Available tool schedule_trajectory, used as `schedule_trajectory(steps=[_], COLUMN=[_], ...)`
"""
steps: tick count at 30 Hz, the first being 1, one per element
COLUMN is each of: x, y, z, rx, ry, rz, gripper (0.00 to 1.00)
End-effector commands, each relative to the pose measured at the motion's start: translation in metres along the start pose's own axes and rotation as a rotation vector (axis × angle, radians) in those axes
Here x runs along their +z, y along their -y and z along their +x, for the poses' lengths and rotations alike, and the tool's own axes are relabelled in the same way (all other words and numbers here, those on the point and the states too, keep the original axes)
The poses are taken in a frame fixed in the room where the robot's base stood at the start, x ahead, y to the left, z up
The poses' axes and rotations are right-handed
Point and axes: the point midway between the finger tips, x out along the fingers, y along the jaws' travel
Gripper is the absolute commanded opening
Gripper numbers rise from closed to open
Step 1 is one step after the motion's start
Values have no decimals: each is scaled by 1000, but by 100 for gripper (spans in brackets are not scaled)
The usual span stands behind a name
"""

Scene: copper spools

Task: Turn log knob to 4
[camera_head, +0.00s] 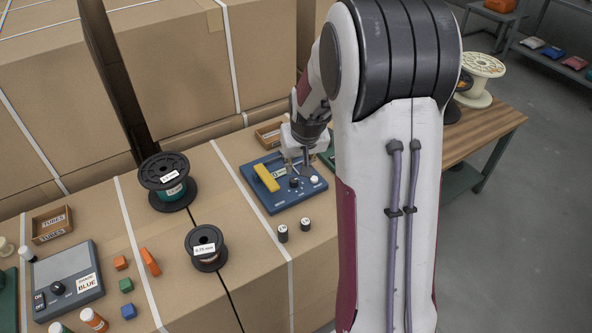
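A blue panel (288,203) lies on the cardboard-covered surface in the middle of the view. It carries a yellow bar handle (266,177), a small dark knob (294,183) and a white button (315,181). A small white label sits by the handle, too small to read. I cannot read any scale at the knob or its setting. My gripper (298,169) points down over the panel's back part, just behind the knob in the picture. Its fingers look apart, with nothing seen between them. I cannot tell whether they touch the knob.
Two dark spools (165,180) (206,247) stand left of the panel. Two small black cylinders with white tops (282,233) (305,225) stand in front. A grey switch box (68,283), a wooden tray (52,224) and coloured blocks are at left. My arm hides the right side.

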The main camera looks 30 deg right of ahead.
Motion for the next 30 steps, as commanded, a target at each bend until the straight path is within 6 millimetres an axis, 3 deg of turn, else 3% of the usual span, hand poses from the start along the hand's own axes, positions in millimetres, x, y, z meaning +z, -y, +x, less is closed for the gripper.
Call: schedule_trajectory(steps=[7,15,23,30], x=[-18,-37,-45,-48], y=[2,3,2,-1], z=[30,54,59,48], rx=[-4,-31,-79,-134], ry=[35,140,223,280], rz=[-51,-367,-679,-947], gripper=[25,25,25,25])
